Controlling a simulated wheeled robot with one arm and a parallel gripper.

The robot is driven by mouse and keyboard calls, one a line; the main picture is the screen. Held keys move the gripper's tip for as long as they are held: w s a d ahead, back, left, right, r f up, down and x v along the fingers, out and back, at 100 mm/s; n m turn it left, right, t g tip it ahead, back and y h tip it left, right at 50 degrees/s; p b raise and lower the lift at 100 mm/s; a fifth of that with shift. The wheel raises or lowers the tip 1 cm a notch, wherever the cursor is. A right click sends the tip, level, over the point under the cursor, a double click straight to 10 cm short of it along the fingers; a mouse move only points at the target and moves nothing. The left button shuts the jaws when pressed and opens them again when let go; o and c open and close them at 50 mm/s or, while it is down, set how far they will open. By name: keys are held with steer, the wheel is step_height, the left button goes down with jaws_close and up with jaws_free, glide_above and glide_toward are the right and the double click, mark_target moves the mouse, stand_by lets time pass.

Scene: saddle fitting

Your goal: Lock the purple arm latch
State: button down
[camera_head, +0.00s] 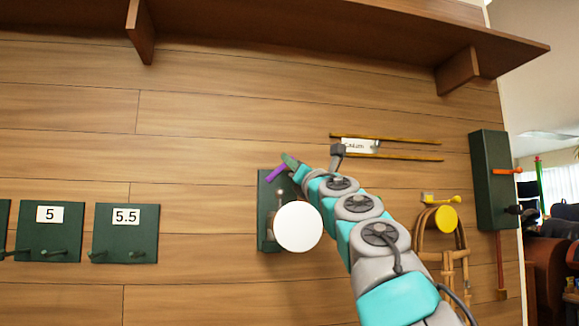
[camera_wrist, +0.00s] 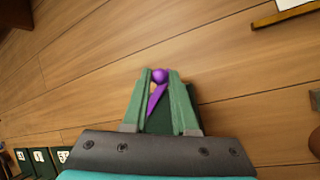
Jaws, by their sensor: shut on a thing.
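The purple arm latch (camera_head: 277,171) is a slim purple lever at the upper part of a dark green wall plate (camera_head: 264,215). In the head view it slants up to the right toward my gripper (camera_head: 291,163). In the wrist view the purple latch (camera_wrist: 153,98), with a round purple knob at its end, lies between the two green fingers of my gripper (camera_wrist: 160,76). The fingers are shut on it near the knob. A white disc (camera_head: 298,226) sticks out in front of the plate and hides part of it. My forearm covers the area right of the plate.
Green plates marked 5 (camera_head: 48,240) and 5.5 (camera_head: 125,245) with pegs are on the wall at left. A brown shelf (camera_head: 300,40) runs above. At right are a yellow knob (camera_head: 446,219), rattan loops and a tall green box (camera_head: 493,180).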

steer(key=c, duration=0.7)
jaws_free()
steer(key=shift+c, duration=0.2)
steer(key=b+v, duration=0.6)
steer(key=v, duration=0.1)
steer(key=shift+s+d+f, duration=0.15)
steer(key=shift+s+d, duration=0.05)
steer(key=shift+s, duration=0.1)
